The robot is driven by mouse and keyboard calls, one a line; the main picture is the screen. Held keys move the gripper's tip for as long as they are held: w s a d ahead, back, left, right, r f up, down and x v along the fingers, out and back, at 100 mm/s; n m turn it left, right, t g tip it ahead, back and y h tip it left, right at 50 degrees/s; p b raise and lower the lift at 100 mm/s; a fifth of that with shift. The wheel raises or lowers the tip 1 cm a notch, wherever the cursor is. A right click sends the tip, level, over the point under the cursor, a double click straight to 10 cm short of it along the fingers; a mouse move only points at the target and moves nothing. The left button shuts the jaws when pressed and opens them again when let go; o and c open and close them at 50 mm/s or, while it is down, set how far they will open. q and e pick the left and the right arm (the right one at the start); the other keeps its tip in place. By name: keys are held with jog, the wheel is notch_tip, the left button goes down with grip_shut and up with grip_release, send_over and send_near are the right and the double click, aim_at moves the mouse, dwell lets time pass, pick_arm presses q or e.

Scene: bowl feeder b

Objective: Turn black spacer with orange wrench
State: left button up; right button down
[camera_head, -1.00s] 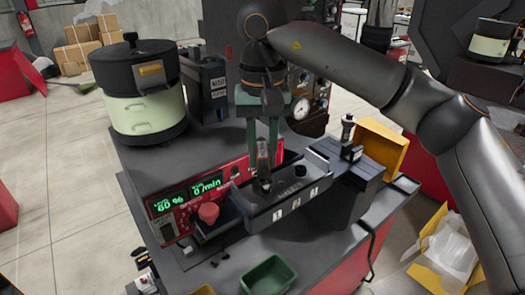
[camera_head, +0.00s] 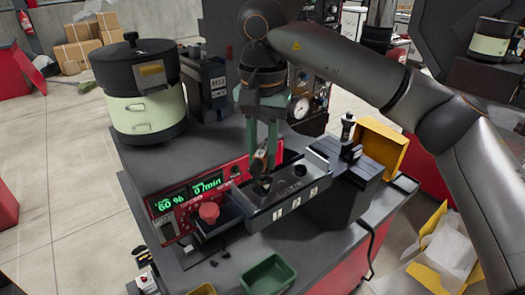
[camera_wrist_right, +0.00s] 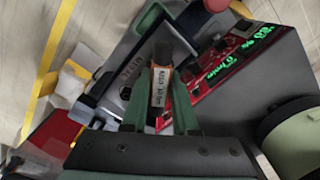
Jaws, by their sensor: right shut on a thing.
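My left gripper is not in view.
A red control box (camera_head: 197,196) with green displays and a red knob (camera_head: 209,212) stands left of the block. A green bin (camera_head: 268,275) is in front. A yellow-orange bin (camera_head: 383,148) and an upright tool (camera_head: 347,130) are right. A bowl feeder (camera_head: 140,90) stands back left.

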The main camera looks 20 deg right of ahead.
jog(key=shift+m, duration=1.2)
jog(key=shift+r, duration=0.1)
jog(key=shift+r+p, duration=0.9)
jog(key=shift+r, duration=1.5)
